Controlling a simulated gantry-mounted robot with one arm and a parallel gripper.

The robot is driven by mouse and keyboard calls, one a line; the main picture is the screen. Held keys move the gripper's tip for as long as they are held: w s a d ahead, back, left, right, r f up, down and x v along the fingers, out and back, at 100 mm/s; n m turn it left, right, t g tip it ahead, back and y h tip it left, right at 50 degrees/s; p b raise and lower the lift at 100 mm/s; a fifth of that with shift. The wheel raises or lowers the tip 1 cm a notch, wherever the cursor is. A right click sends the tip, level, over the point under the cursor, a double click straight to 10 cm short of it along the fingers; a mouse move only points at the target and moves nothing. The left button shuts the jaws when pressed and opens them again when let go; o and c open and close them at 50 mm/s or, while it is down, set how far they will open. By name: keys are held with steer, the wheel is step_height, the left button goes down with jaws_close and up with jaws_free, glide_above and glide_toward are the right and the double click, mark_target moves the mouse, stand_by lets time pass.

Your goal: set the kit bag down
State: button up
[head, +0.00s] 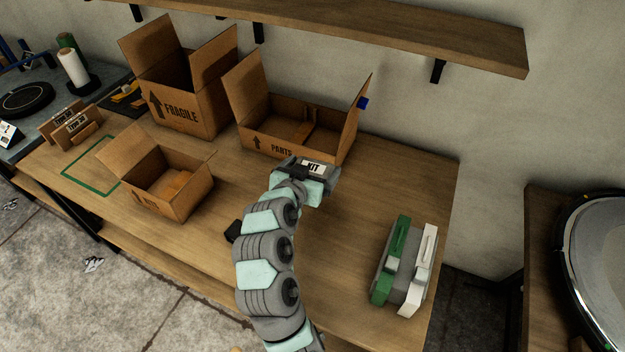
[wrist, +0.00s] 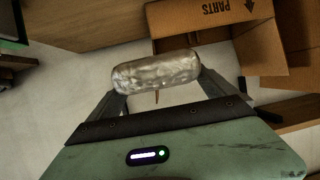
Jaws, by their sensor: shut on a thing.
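The kit bag (wrist: 157,72) is a silvery, see-through pouch in the wrist view. It lies crosswise between the two fingers of my gripper (wrist: 160,88), which is shut on it. In the head view the bag's white KIT label (head: 314,168) shows at the end of my arm, in front of the PARTS box (head: 262,143). My gripper (head: 318,184) partly hides the bag there. The bag appears held above the table (head: 345,235); its exact height is hard to tell.
A small open box (head: 180,205) with something orange inside stands left of my arm. A green outline (head: 75,178) marks the table farther left. The FRAGILE box (head: 185,118) stands behind. A green and white device (head: 402,268) sits at right. Table between arm and device is clear.

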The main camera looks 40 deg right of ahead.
step_height(320, 180, up, 2)
steer(key=shift+r, duration=0.1)
steer(key=w+a+f+n+t+y, duration=0.1)
steer(key=w+a+f+n+t, duration=0.15)
steer(key=a, duration=0.35)
steer(key=w+a+f+n+t+y, duration=0.1)
steer(key=w+a+f+n+y, duration=0.15)
steer(key=a, duration=0.25)
steer(key=a+f+n+t+y+p, duration=0.1)
steer(key=a+f+n+y, duration=0.2)
steer(key=a, duration=0.6)
steer(key=a+f+n+t+y, duration=0.2)
steer(key=a+y, duration=0.1)
steer(key=a, duration=0.7)
steer(key=a+f+n+t+y+p, duration=0.1)
steer(key=a+f+n+y, duration=0.2)
steer(key=a, duration=0.6)
steer(key=s+r+p, duration=0.3)
steer(key=r+p, duration=0.8)
steer(key=p, duration=0.1)
steer(key=s+r+p, duration=0.4)
steer(key=r+p, duration=0.8)
steer(key=p, duration=0.1)
steer(key=s+r+p, duration=0.3)
steer(key=r+p, duration=0.9)
steer(key=p, duration=0.1)
steer(key=shift+s+a, duration=0.15)
steer(key=shift+a, duration=0.15)
steer(key=shift+d+h, duration=0.1)
steer(key=shift+h, duration=0.15)
